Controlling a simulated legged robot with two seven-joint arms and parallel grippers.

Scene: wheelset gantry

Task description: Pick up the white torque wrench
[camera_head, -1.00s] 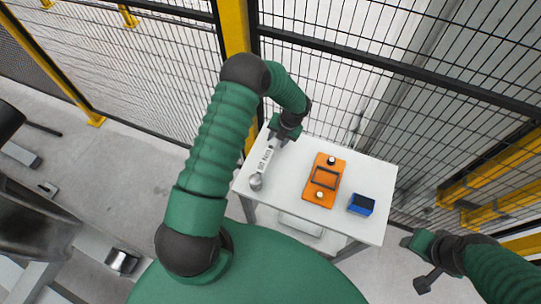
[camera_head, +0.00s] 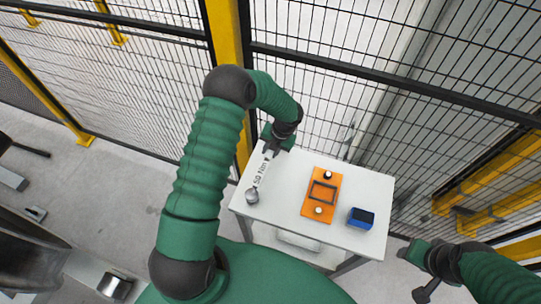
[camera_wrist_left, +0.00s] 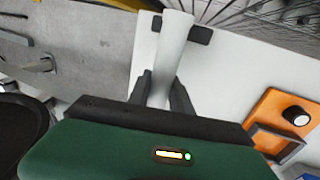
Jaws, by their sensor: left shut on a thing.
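The white torque wrench (camera_head: 261,174) is along the left side of the white table, its round grey head (camera_head: 251,196) toward me and its handle pointing away. Dark lettering shows on its shaft. My left gripper (camera_head: 270,149) is shut on the handle end. In the left wrist view, the two dark fingers (camera_wrist_left: 162,92) stand on either side of the pale wrench shaft (camera_wrist_left: 173,48). I cannot tell whether the wrench is clear of the tabletop. My right gripper (camera_head: 424,290) is at the lower right, away from the table; its jaw state is unclear.
A mesh fence with a yellow post (camera_head: 228,45) stands close behind the table.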

